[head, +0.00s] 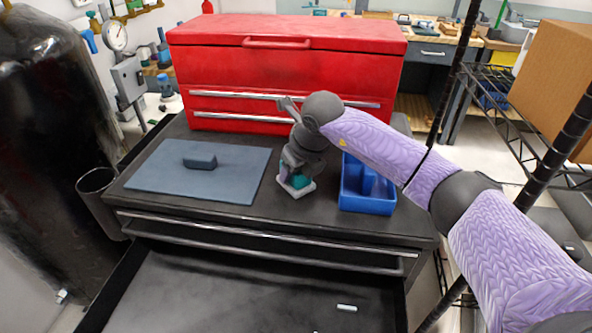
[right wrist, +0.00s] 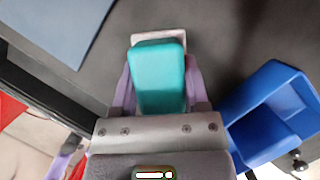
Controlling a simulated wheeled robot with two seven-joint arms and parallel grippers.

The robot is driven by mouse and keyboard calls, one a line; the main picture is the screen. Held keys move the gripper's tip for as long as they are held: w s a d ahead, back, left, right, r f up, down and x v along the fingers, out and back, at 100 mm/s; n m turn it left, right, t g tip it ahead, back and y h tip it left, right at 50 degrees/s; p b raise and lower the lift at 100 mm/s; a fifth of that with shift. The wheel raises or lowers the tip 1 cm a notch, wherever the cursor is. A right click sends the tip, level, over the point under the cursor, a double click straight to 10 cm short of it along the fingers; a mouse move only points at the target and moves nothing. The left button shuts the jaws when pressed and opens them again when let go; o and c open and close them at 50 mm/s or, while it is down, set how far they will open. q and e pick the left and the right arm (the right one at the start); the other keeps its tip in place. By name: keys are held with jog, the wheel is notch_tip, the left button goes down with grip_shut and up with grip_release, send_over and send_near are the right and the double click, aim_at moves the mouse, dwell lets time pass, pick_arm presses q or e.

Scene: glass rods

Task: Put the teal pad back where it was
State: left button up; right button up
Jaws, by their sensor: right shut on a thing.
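The teal pad (head: 299,181) is between the fingers of my right gripper (head: 293,170), low over the black cabinet top. In the right wrist view the teal pad (right wrist: 158,80) fills the space between the purple fingers of the right gripper (right wrist: 160,88), which is shut on it. A pale grey square piece (head: 295,190) shows just under the pad; in the right wrist view its edge (right wrist: 158,36) shows beyond the pad. I cannot tell whether the pad touches it. My left gripper is not in view.
A blue bin (head: 367,205) stands right of the right gripper. A blue-grey mat (head: 150,175) with a dark block (head: 200,161) lies to the left. A red toolbox (head: 285,70) stands behind. Below, an open drawer (head: 240,290) holds a small white rod (head: 347,308).

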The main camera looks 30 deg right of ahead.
jog(key=shift+f, duration=0.15)
jog(key=o, duration=1.2)
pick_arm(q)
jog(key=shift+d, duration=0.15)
pick_arm(e)
jog(key=shift+o, duration=0.2)
jog(key=shift+r, duration=0.4)
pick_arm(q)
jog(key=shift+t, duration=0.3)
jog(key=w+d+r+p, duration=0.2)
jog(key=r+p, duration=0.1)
pick_arm(e)
jog(key=v, duration=1.1)
jog(key=shift+s+r, duration=0.2)
jog(key=shift+r, duration=0.05)
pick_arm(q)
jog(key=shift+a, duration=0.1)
